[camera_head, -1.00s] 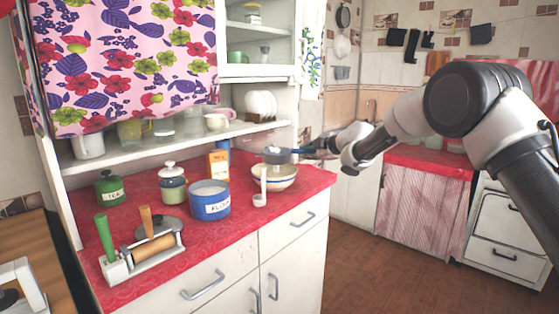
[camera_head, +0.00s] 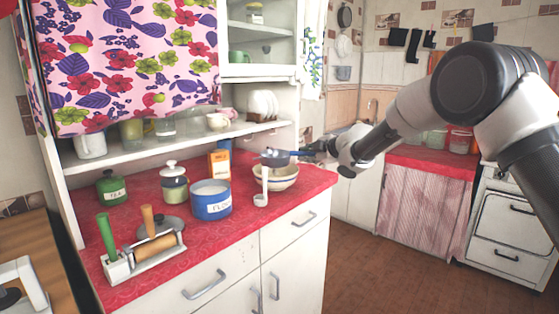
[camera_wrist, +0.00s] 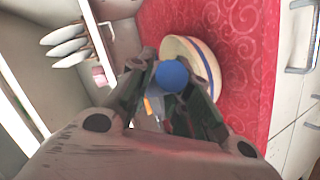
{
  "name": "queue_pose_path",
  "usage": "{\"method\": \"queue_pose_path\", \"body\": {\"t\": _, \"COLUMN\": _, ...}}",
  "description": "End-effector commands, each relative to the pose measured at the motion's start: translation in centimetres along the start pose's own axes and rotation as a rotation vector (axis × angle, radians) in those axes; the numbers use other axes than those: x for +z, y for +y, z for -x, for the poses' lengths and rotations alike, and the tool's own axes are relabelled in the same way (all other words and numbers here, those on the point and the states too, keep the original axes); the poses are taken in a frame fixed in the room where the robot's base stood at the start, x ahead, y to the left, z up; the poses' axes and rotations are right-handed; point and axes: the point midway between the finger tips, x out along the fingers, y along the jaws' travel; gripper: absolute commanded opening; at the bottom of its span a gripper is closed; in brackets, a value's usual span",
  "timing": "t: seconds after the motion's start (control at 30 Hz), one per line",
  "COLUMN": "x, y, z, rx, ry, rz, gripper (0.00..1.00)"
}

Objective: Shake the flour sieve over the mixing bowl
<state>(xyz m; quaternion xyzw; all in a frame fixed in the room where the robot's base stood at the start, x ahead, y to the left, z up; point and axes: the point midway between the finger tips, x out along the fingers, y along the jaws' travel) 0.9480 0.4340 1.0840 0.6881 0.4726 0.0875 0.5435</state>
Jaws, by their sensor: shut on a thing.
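My gripper (camera_head: 318,150) is shut on the blue handle of the flour sieve (camera_head: 275,158), a grey round pan-like sieve. The sieve is held above the mixing bowl (camera_head: 284,182), over its left and back part in the picture. The bowl is cream with a dark band and stands on the red counter; the sieve hides part of its opening. In the wrist view, the blue handle end (camera_wrist: 172,75) sits between my fingers (camera_wrist: 168,92), beside the pale, blue-striped bowl (camera_wrist: 211,68). The sieve's pan is mostly hidden there, and no falling flour can be made out.
A shelf (camera_head: 190,139) runs behind. The counter's front right is clear.

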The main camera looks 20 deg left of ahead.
Motion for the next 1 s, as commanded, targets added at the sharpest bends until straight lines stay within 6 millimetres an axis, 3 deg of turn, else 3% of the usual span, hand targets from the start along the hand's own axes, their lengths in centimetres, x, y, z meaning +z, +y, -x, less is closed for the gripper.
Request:
{"method": "queue_pose_path", "body": {"t": 0.2, "x": 2.1, "y": 1.8, "z": -1.8, "rx": 0.001, "ry": -0.001, "rz": 0.000, "gripper": 0.00}}
{"method": "queue_pose_path", "body": {"t": 0.47, "x": 2.2, "y": 2.0, "z": -1.9, "rx": 0.000, "ry": 0.000, "rz": 0.000, "gripper": 0.00}}
{"method": "queue_pose_path", "body": {"t": 0.8, "x": -0.9, "y": -0.7, "z": 0.7, "rx": -0.001, "ry": 0.002, "rz": -0.002, "gripper": 0.00}}
{"method": "queue_pose_path", "body": {"t": 1.0, "x": -1.4, "y": -1.2, "z": 1.2, "rx": 0.000, "ry": 0.000, "rz": 0.000, "gripper": 0.00}}
